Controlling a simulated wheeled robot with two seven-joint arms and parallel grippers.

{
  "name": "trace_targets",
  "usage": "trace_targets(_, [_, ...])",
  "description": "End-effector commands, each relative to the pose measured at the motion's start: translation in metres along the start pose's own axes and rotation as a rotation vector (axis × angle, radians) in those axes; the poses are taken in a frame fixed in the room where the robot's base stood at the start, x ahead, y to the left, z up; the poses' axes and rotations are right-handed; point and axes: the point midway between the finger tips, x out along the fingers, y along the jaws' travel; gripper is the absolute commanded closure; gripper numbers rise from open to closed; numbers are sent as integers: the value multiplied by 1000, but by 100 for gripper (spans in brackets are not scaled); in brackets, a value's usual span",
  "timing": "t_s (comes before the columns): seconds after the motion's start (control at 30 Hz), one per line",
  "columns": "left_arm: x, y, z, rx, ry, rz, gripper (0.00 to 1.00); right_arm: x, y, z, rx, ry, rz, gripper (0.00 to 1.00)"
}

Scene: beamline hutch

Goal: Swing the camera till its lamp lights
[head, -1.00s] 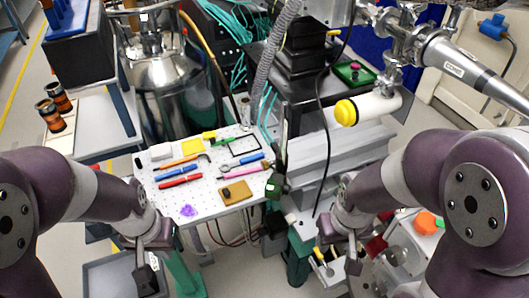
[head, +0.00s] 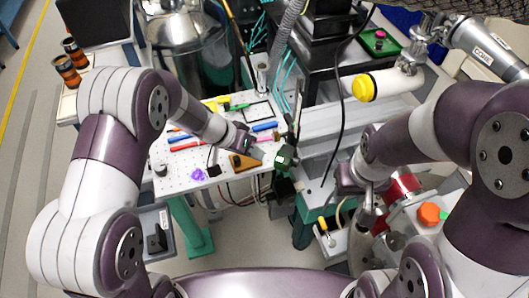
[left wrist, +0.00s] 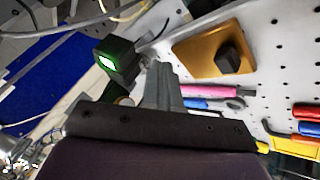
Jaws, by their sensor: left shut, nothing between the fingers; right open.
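The camera (head: 286,155) is a small dark box at the right edge of the white perforated board, with a bright green patch on its face. It also shows in the left wrist view (left wrist: 117,61), where a green-white lit face points toward the left. My left gripper (head: 252,152) is shut and empty, just left of the camera in the head view. In the left wrist view its fingers (left wrist: 160,84) lie close beside the camera; I cannot tell whether they touch it. My right gripper (head: 374,212) is open, well right of the camera and away from it.
The perforated board (head: 178,184) holds pens, tools, a purple piece (head: 198,174) and an orange-brown block (head: 243,162) close to my left gripper. A black cable hangs right of the camera.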

Motion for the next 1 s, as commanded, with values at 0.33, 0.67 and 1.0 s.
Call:
trace_targets(0.33, [12, 27, -1, 1, 1, -1, 100, -10, 0, -1, 0, 0, 0, 57])
trace_targets(0.67, [16, 27, 1, -3, 5, -5, 100, 0, 0, 0, 0, 1, 0, 57])
trace_targets(1.0, [16, 37, 0, -31, 17, -18, 100, 16, 0, 2, 0, 1, 0, 57])
